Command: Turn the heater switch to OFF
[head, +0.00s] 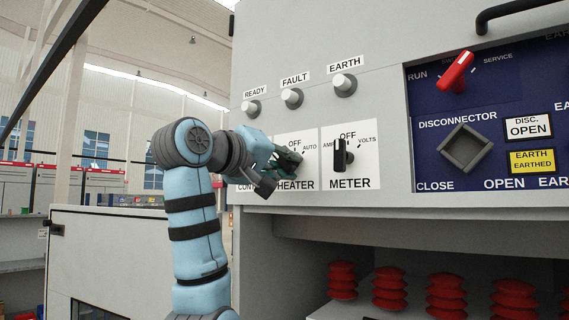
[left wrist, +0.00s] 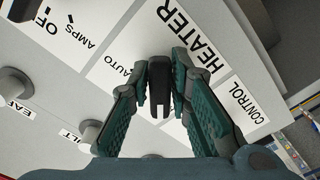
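The heater switch is a black knob (left wrist: 159,88) on the white HEATER plate (head: 311,141). In the left wrist view it stands between the two fingertips of my left gripper (left wrist: 160,80), which lie close on both sides of it. In the head view my left gripper (head: 287,162) is at the HEATER plate and hides the switch. The plate's OFF label is partly covered, and I cannot tell which mark the knob points to. My right gripper is in neither view.
The meter switch (head: 343,155) is just right of the heater plate. The READY (head: 251,108), FAULT (head: 292,98) and EARTH (head: 344,85) lamps sit above. A red switch (head: 456,71) is on the blue panel. Red insulators (head: 390,289) stand in the opening below.

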